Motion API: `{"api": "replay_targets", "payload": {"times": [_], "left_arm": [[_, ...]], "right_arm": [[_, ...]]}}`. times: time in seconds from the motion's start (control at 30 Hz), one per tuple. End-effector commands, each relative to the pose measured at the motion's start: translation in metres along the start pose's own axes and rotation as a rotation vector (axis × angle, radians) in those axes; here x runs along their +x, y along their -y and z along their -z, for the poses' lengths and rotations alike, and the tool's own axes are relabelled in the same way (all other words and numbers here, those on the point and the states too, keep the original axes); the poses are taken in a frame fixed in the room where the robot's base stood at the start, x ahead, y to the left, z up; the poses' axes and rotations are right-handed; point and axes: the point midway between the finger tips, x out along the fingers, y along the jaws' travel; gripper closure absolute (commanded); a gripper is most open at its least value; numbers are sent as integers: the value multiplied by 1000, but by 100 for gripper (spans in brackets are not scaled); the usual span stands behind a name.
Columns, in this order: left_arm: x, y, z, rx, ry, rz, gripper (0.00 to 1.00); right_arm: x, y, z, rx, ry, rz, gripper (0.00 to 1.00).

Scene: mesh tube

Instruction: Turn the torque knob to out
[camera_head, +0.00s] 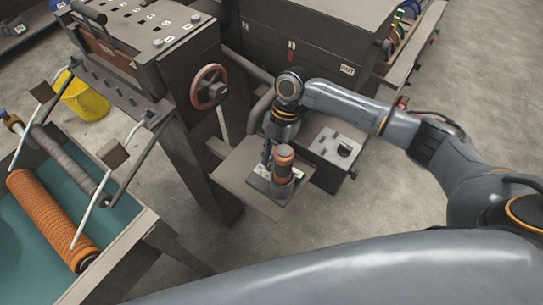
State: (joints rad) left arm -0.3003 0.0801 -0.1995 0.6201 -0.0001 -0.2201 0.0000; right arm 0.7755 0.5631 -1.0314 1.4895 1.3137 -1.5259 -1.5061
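A small dark knob (344,151) sits on top of a grey control box (328,145) right of centre, and its pointer direction is too small to read. It may be the torque knob, but I see no readable label on it. My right gripper (267,158) points down to the left of this box, apart from the knob. It is beside or behind an orange-brown capped cylinder (284,162) that stands on a flat plate. Its fingers are small and partly hidden, so I cannot tell whether they are open or touching anything. My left gripper is out of view.
A large machine with a red handwheel (209,87) stands left of my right gripper. A dark cabinet (310,30) with an OUT label (347,70) is behind. An orange roll (50,218) lies over a teal-bottomed tray at left. A yellow bucket (84,98) is on the floor.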

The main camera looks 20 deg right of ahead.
Motion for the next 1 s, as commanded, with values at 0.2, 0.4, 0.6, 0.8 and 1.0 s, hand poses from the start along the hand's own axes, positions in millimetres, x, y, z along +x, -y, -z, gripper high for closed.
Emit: {"api": "replay_targets", "payload": {"times": [0.2,0.4,0.6,0.8,1.0], "left_arm": [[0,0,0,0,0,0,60],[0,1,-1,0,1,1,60],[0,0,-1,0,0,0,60],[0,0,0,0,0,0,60],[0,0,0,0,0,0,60]], "right_arm": [[0,0,0,0,0,-1,62],[-2,0,0,0,1,-1,62],[-26,-1,0,0,2,-4,62],[-70,-1,-1,-1,3,-4,62],[-104,-1,0,0,2,-3,62]]}}
